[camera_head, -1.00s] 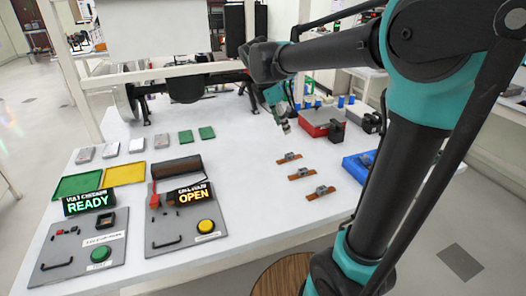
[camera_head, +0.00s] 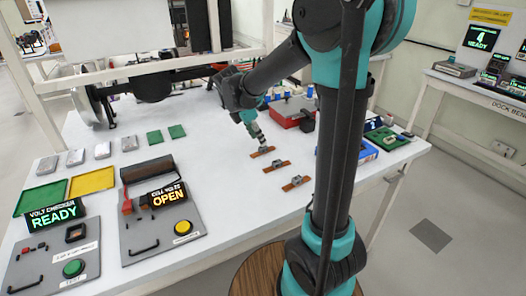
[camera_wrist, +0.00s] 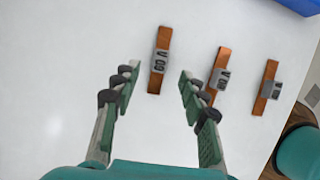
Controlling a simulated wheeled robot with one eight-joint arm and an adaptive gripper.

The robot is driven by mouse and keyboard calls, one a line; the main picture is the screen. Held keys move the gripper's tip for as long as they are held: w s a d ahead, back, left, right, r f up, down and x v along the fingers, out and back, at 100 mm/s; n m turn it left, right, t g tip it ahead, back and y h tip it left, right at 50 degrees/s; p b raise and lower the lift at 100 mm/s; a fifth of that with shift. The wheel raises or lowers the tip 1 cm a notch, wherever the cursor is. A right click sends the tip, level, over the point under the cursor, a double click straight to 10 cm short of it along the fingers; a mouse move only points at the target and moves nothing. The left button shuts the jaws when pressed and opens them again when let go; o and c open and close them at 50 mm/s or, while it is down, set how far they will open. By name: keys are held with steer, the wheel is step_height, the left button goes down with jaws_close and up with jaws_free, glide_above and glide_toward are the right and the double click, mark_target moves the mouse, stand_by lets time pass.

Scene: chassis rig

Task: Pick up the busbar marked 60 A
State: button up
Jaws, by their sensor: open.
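Three copper busbars with grey blocks lie on the white table. In the head view they are the far busbar (camera_head: 256,155), the middle busbar (camera_head: 270,168) and the near busbar (camera_head: 289,187). In the wrist view they run left to right: left busbar (camera_wrist: 155,82), middle busbar (camera_wrist: 216,97), right busbar (camera_wrist: 259,105). Their block labels appear upside down and blurred; I cannot firmly tell which reads 60 A. My gripper (camera_wrist: 157,74) is open and empty, its fingers on either side of the left busbar. In the head view my gripper (camera_head: 260,142) is over the far busbar.
A red box (camera_head: 291,113) stands behind the busbars and a blue box (camera_head: 362,151) to their right. Green and yellow trays (camera_head: 92,180), a READY panel (camera_head: 53,213) and an OPEN panel (camera_head: 167,195) occupy the left. Table between is clear.

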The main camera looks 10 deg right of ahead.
mark_target(263, 149)
steer(key=x, duration=0.5)
steer(key=shift+d, duration=0.1)
jaws_close()
